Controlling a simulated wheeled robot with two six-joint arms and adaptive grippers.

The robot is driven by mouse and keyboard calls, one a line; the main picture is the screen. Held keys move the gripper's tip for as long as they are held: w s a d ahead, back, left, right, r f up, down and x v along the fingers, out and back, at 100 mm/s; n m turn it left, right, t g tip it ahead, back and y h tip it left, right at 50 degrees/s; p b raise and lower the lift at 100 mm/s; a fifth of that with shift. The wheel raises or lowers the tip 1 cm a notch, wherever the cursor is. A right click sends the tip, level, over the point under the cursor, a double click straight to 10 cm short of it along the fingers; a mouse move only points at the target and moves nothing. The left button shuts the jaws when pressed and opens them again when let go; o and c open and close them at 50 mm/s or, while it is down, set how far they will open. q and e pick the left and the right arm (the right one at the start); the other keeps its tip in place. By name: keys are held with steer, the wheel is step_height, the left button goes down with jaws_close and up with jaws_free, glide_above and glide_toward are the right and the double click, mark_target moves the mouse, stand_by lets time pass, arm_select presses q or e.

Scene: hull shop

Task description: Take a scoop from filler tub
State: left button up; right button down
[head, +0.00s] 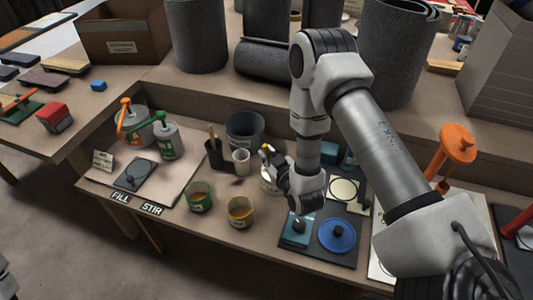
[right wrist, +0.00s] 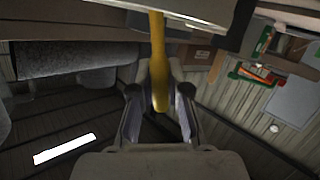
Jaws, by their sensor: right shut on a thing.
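My right gripper (head: 274,162) reaches over the bench from the right and is shut on a yellow-handled tool (head: 265,149). In the right wrist view the yellow handle (right wrist: 159,65) runs between the two fingers (right wrist: 158,105). The tool's working end cannot be made out. A pale tub (head: 266,184) stands just below and behind the gripper, partly hidden by it. A green tub (head: 199,197) and a yellow tub (head: 240,212) stand nearer the front edge. I cannot read which one is the filler tub.
A dark cup (head: 214,156), white cup (head: 241,162) and grey bucket (head: 244,128) stand left of the gripper. Pump cans (head: 167,140) stand on a board at left. A blue disc (head: 337,236) lies at right. Grey rolls (head: 195,35) stand behind.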

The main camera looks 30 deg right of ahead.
steer(key=shift+s+d, duration=0.25)
steer(key=shift+r, duration=0.1)
step_height(320, 180, up, 10)
steer(key=p, duration=0.9)
steer(key=shift+r, duration=0.25)
steer(key=shift+f, duration=0.1)
stand_by(0.4)
